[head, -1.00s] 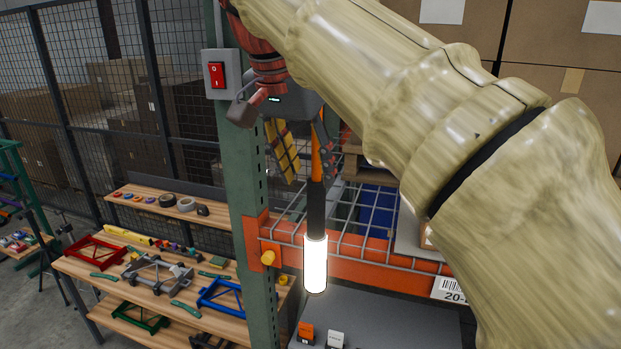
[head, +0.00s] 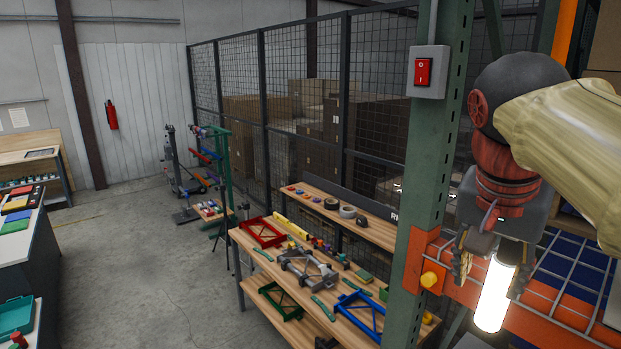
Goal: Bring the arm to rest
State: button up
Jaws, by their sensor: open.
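My arm comes in from the right edge in the head view, with a cream-coloured sleeve and a dark and red wrist. My gripper (head: 490,268) points down beside the green rack post. Its fingers are apart. I cannot tell whether the lamp touches a finger.
An orange beam (head: 550,318) with wire decking lies close below the gripper. A wooden workbench (head: 262,262) with coloured frames stands left of it. Open concrete floor (head: 135,255) lies further left.

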jog(key=s+a+f+n+y+b, duration=0.1)
jog(key=f+b, duration=0.6)
jog(key=f, duration=0.8)
jog(key=s+a+f+n+t+y+b, duration=0.1)
jog(key=s+a+f+n+b, duration=0.2)
jog(key=f, duration=1.3)
jog(key=s+a+f+n+t+y+b, duration=0.1)
jog(key=s+a+f+n+b, duration=0.2)
jog(key=f+b, duration=0.8)
notch_tip(320, 180, down, 5)
jog(key=shift+s+n, duration=0.9)
jog(key=shift+s, duration=0.2)
jog(key=shift+r, duration=0.1)
